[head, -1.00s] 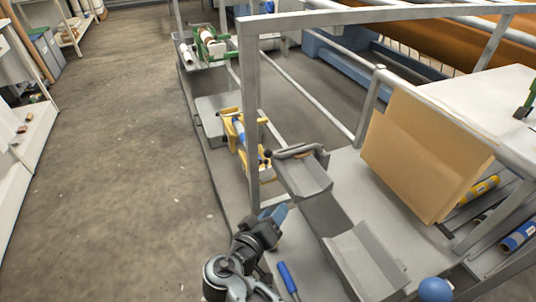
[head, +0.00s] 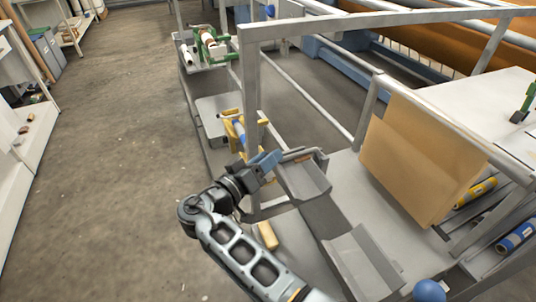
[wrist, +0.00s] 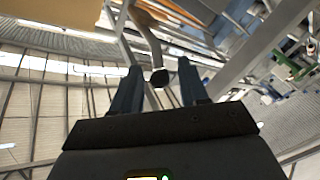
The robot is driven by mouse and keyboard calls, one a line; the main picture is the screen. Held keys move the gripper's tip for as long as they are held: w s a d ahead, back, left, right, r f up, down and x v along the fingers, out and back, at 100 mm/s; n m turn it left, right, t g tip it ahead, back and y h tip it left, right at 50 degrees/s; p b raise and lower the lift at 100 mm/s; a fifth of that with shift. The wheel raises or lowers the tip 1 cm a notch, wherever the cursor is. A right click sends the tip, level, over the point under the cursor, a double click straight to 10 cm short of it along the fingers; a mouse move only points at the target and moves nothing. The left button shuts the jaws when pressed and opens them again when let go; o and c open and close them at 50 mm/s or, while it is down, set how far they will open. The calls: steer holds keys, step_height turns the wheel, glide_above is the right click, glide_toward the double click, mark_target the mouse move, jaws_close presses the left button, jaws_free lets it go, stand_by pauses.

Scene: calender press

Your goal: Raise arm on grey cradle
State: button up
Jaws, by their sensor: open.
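The grey cradle (head: 303,183) is an empty trough at the frame's near side, right of the upright post in the head view. Its arm (head: 300,154) is a grey bar lying low across the cradle's far end. In the wrist view the bar (wrist: 150,42) ends in a black knob (wrist: 159,78). My gripper (head: 268,160) is open at the arm's left end. In the wrist view its two blue fingers stand either side of the knob, with gaps visible. In the head view my gripper hides the knob.
The frame's upright post (head: 249,90) stands close beside my gripper. The yellow cradle (head: 236,130) and green cradle (head: 211,44) lie farther back. A tan board (head: 422,160) leans on the right. The floor at left is clear.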

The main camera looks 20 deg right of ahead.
steer(key=shift+w+d, duration=0.2)
steer(key=shift+d, duration=0.2)
steer(key=shift+c, duration=0.2)
jaws_close()
